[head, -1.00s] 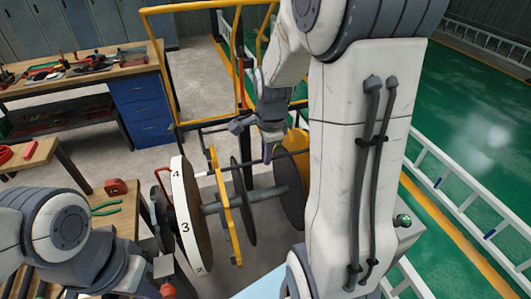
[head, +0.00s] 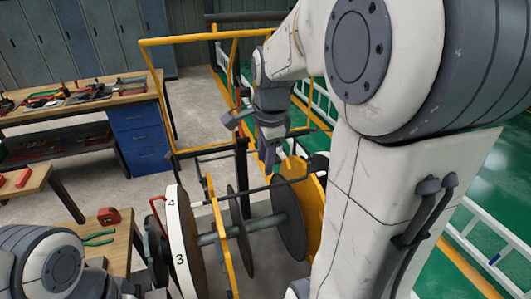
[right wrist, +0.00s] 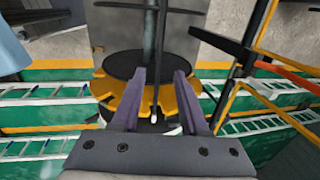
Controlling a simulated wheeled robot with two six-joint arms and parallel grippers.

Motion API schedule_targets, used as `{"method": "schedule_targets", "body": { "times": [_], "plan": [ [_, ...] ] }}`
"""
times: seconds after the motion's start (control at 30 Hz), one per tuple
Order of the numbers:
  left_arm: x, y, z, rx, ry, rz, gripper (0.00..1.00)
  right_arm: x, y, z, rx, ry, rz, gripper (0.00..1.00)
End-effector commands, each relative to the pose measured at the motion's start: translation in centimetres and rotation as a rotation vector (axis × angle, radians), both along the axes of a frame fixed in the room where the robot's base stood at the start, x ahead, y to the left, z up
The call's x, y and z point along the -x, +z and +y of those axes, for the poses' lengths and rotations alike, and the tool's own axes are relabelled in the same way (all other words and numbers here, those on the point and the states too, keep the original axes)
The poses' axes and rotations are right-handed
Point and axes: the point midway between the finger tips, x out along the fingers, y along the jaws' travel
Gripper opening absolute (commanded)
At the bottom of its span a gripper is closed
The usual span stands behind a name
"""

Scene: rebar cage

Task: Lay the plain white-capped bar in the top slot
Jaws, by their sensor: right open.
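The dark bar (head: 262,187) runs across the top of the cage fixture in the head view. In the right wrist view a thin dark bar with a white-capped end (right wrist: 154,114) runs between my right gripper's two spread fingers. My right gripper (head: 271,160) is open just above the bar in the head view; it also shows in the right wrist view (right wrist: 160,88). I cannot tell whether the fingers touch the bar. The numbered white-rimmed wheel (head: 178,232) shows at the fixture's left. I cannot make out the top slot. My left gripper is out of view.
A yellow plate (head: 222,238) and dark discs (head: 290,222) stand on the fixture's shaft. A yellow guard rail (head: 160,95) stands behind it. A workbench (head: 70,105) with tools is at the far left. A nearer bench holds a red tape measure (head: 109,216) and green pliers (head: 97,238).

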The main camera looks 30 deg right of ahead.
Motion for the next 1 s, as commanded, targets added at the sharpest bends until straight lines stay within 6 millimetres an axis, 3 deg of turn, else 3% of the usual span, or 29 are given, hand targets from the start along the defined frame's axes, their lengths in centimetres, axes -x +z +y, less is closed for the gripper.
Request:
{"method": "schedule_targets", "body": {
  "times": [0.2,0.37,0.47,0.57,0.63,0.8,0.9,1.0],
  "plan": [
    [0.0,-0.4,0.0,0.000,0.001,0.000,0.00,0.5,2.5,0.1,0.000,0.000,-0.001,0.44],
    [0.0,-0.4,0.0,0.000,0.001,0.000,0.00,0.6,2.9,0.2,0.000,0.004,0.001,0.44],
    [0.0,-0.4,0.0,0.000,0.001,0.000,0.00,0.6,2.5,1.6,0.005,0.091,0.008,0.44],
    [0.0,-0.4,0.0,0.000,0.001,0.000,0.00,1.0,1.4,5.6,0.021,0.351,0.025,0.44],
    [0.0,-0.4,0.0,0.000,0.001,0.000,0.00,2.1,0.2,9.6,0.041,0.632,0.039,0.44],
    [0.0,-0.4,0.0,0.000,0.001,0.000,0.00,7.6,-3.1,18.6,0.096,1.420,0.058,0.44],
    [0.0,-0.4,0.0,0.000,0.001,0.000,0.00,11.4,-4.8,21.7,0.124,1.830,0.055,0.44],
    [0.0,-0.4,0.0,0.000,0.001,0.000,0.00,14.6,-6.1,23.4,0.147,2.146,0.047,0.44]
  ]
}}
